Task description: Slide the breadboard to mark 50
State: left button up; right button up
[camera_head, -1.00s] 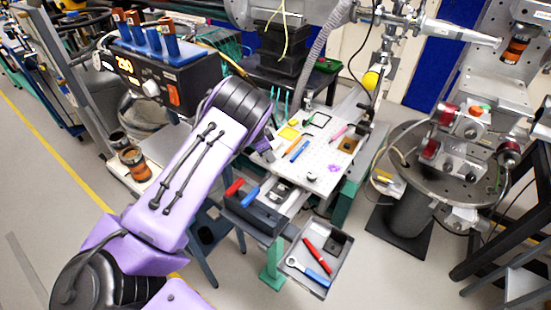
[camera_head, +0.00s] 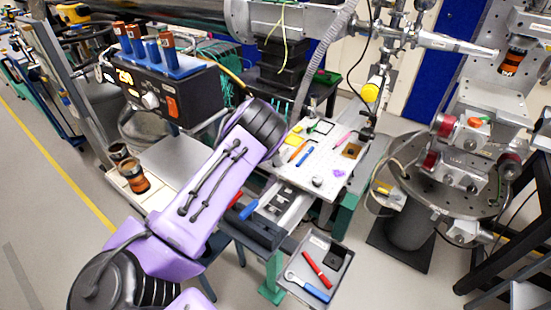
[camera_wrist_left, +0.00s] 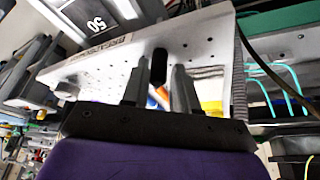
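The breadboard (camera_head: 328,176) is a pale perforated plate on a rail stage in the middle of the head view, carrying small tools and colored pieces. In the head view my arm hides this gripper. My right gripper is in neither view.
A grey tray (camera_head: 309,296) with a red tool and a wrench sits in front of the stage. A control box (camera_head: 165,92) stands at the left. A round stage with fittings (camera_head: 450,190) stands at the right. Cables hang behind the board.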

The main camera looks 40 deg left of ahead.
pick_arm(q)
jog(key=b+v, duration=0.1)
jog(key=v, duration=0.9)
jog(key=shift+r+b, duration=0.25)
jog(key=shift+b, duration=0.15)
